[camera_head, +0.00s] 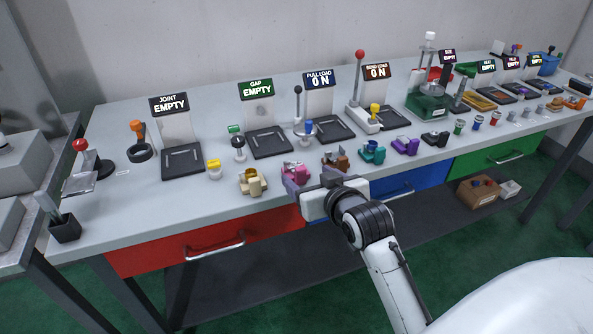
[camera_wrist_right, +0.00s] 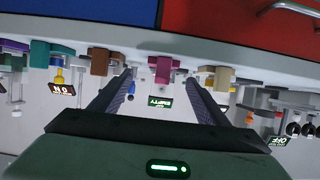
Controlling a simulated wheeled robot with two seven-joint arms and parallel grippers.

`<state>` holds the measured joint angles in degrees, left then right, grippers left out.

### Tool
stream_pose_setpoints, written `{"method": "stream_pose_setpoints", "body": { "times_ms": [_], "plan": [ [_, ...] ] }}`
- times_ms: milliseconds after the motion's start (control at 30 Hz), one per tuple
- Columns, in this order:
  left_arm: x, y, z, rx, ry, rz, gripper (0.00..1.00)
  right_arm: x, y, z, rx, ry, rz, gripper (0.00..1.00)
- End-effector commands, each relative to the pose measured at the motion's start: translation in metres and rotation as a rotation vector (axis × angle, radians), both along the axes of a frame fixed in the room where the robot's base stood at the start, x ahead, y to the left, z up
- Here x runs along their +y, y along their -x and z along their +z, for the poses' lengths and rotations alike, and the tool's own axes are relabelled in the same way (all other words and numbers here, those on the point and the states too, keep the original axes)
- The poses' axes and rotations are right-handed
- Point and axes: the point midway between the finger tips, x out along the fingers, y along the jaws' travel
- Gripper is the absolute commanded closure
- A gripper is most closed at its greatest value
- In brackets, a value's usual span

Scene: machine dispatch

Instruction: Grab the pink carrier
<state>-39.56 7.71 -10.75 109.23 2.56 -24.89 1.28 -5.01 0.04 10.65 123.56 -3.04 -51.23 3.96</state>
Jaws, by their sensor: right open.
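The pink carrier (camera_head: 296,170) stands near the front edge of the workbench, between a tan carrier (camera_head: 252,182) and a brown carrier (camera_head: 336,160). My right gripper (camera_head: 309,182) is at the bench's front edge, just in front of the pink carrier, and partly covers it in the head view. In the right wrist view the pink carrier (camera_wrist_right: 160,68) shows centred between the tips of the two open fingers (camera_wrist_right: 161,78). The fingers hold nothing; I cannot tell whether the tips reach past its sides. My left gripper is not in view.
A teal carrier (camera_head: 372,152) and a purple carrier (camera_head: 406,146) stand further right along the front edge. Behind are black trays with signs (camera_head: 269,143) and a red-knobbed lever (camera_head: 358,90). Red drawer (camera_head: 205,240) and blue drawer (camera_head: 405,184) lie below the top.

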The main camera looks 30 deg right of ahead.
Motion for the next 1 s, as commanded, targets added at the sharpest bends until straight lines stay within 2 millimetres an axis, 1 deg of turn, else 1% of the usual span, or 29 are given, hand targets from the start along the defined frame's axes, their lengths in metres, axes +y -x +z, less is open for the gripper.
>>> {"method": "stream_pose_setpoints", "body": {
  "times_ms": [133,300,400,500,700,733,767,1000],
  "plan": [
    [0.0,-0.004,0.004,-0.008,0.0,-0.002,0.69,-0.001,-0.011,-0.004,0.001,0.0,0.0,0.31],
    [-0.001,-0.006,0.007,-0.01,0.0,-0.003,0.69,-0.004,-0.035,-0.014,0.001,0.001,0.0,0.31],
    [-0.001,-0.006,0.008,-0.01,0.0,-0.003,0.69,-0.006,-0.045,-0.018,0.0,0.001,0.001,0.31],
    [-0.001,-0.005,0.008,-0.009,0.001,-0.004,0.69,-0.007,-0.05,-0.02,0.0,0.001,0.001,0.31],
    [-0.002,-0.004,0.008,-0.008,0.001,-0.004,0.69,-0.007,-0.05,-0.021,0.0,0.001,0.001,0.31],
    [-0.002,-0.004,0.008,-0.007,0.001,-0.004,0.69,-0.007,-0.05,-0.021,0.0,0.001,0.001,0.33],
    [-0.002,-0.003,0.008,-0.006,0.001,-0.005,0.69,-0.007,-0.05,-0.021,0.0,0.001,0.001,0.38],
    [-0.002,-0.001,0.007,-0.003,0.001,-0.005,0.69,-0.007,-0.05,-0.021,0.0,0.001,0.001,0.79]
  ]
}}
